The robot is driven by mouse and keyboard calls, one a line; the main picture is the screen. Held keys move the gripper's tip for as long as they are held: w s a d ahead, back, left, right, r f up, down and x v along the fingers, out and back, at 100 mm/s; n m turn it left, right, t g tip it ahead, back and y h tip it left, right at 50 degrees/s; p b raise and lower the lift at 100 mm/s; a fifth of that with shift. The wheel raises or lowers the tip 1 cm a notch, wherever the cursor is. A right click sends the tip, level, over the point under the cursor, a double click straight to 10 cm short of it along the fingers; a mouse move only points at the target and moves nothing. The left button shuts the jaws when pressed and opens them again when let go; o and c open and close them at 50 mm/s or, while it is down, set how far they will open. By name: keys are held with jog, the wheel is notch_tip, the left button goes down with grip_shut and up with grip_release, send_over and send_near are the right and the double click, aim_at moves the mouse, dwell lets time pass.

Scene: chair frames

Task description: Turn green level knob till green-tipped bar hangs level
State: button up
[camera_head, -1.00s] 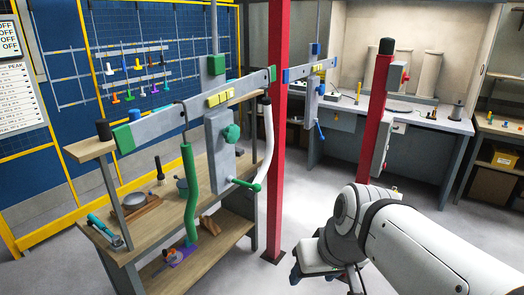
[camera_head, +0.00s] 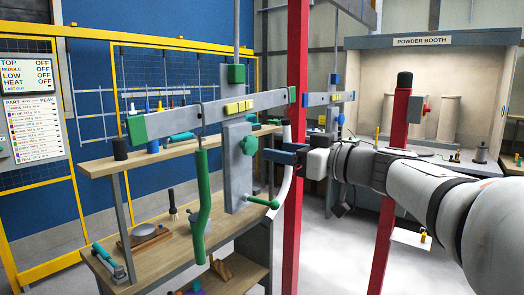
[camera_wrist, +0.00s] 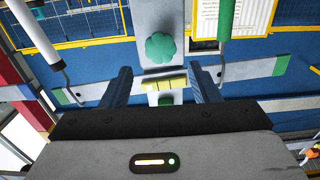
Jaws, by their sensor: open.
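The grey green-tipped bar (camera_head: 190,120) hangs from a rod above the bench, sloping in the picture with its left end lower. A green part (camera_head: 202,205) hangs at its left and a white one (camera_head: 288,170) at its right. The green level knob (camera_head: 249,145) is on the grey plate below a yellow block (camera_head: 239,106). My gripper (camera_head: 268,155) is just right of the knob. The wrist view shows it upside down: the knob (camera_wrist: 162,47) lies beyond the open, empty fingers (camera_wrist: 160,75), apart from them.
A lower green handle (camera_head: 262,202) sticks out below the knob. A red post (camera_head: 296,220) stands close behind my gripper. A blue-tipped bar (camera_head: 325,98) is behind it. The bench (camera_head: 175,245) holds several tools.

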aim_at(253, 146)
jog(key=p+x, duration=0.4)
jog(key=x, duration=0.1)
jog(key=p+x, duration=0.2)
jog(key=shift+w+a+r, duration=0.15)
jog(key=shift+a+r, duration=0.05)
jog(key=shift+r, duration=0.05)
jog(key=shift+w+a+f, duration=0.1)
jog(key=shift+f, duration=0.15)
jog(key=shift+c, duration=0.4)
jog(key=c, duration=0.5)
jog(key=n, duration=1.1)
jog(key=shift+n, duration=0.3)
jog(key=o, duration=0.4)
jog(key=shift+o, duration=0.2)
